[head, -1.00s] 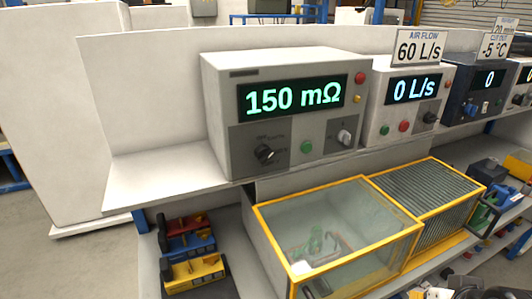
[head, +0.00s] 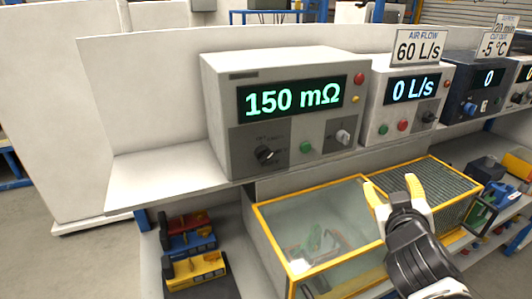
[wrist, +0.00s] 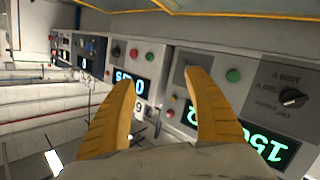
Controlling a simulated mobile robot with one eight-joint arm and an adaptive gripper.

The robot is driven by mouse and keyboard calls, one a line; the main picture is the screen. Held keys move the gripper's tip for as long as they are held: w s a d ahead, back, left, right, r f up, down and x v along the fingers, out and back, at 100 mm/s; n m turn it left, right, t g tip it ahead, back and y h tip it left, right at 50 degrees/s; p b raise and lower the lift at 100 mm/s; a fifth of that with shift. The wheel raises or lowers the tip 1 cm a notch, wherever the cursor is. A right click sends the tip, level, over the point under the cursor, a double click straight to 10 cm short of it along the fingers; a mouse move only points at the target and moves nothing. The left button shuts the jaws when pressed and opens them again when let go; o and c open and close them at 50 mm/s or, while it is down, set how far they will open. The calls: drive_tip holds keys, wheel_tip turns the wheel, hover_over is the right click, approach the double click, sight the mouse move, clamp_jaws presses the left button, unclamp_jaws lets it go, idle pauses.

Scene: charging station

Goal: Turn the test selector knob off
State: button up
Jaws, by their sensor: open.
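The grey test unit (head: 218,100) has a lit display reading 150 mΩ. In the wrist view, which is upside down, the black knob (wrist: 293,97) shows at the right with a pale pointer line. My gripper (head: 392,187) is open and empty, in front of and below the units, over the yellow-framed boxes. In the wrist view my gripper (wrist: 156,82) has its yellow fingers spread, apart from the knobs.
A green button (head: 306,147) lies between the two knobs. A white air flow unit (head: 372,110) reading 0 L/s stands to the right. A yellow-framed glass box (head: 310,225) stands below. The shelf left of the test unit (head: 160,178) is clear.

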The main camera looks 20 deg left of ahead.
drive_tip(key=w+a+r+n+t+y, duration=0.15)
drive_tip(key=a+n+y, duration=0.45)
drive_tip(key=a, duration=0.7)
drive_tip(key=n+g+y+p, duration=0.1)
drive_tip(key=n+g+y, duration=0.2)
drive_tip(key=n+y, duration=0.2)
approach(267, 160)
drive_tip(key=b+x, duration=0.1)
drive_tip(key=x, duration=0.9)
drive_tip(key=shift+w+a, duration=0.1)
drive_tip(key=shift+w, duration=0.1)
drive_tip(key=shift+w+a+r, duration=0.1)
drive_tip(key=shift+w+a, duration=0.2)
drive_tip(key=shift+w, duration=0.05)
drive_tip(key=shift+c, duration=0.6)
drive_tip(key=c, duration=1.1)
